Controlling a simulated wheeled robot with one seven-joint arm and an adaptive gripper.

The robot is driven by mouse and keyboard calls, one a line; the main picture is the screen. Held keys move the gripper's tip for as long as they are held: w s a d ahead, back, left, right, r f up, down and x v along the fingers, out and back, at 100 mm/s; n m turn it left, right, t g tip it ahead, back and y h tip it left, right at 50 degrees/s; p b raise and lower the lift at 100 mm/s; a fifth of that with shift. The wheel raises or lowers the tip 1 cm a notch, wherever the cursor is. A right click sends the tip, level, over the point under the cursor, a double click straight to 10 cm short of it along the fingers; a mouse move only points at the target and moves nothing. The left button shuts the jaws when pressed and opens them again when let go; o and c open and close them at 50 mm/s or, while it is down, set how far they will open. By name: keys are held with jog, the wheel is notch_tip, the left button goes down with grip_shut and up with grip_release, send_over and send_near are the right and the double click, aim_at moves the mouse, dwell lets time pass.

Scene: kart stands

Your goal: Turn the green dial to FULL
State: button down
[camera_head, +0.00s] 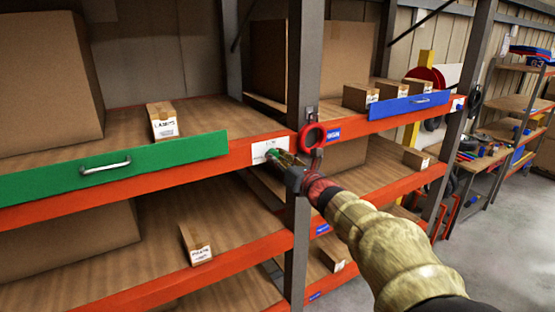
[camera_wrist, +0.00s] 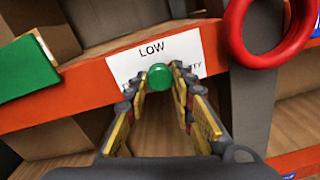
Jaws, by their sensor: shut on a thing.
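The green dial (camera_wrist: 160,76) sits on a white label plate (camera_wrist: 157,50) fixed to the orange shelf beam. The plate reads "LOW" at the top; text at its lower left and right is partly hidden by my fingers, with "TY" legible at the right. In the head view the dial (camera_head: 272,152) is small and partly covered. My gripper (camera_wrist: 160,80) has its fingertips on the left and right sides of the dial, shut on it. It also shows in the head view (camera_head: 280,158) reaching in from the lower right. I cannot make out a pointer on the dial.
A red ring (camera_head: 312,135) hangs on the grey upright (camera_head: 304,70), just right of the plate and close to my gripper. A green panel with a handle (camera_head: 120,165) is left of it; a blue one (camera_head: 408,105) is right. Boxes stand on the shelves.

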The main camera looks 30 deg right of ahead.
jog(key=shift+f+b, duration=0.1)
jog(key=shift+b, duration=0.55)
jog(key=shift+n+y+b, duration=0.3)
jog(key=shift+n+b, duration=11.8)
jog(key=shift+b, duration=5.6)
jog(key=c, duration=1.5)
grip_release()
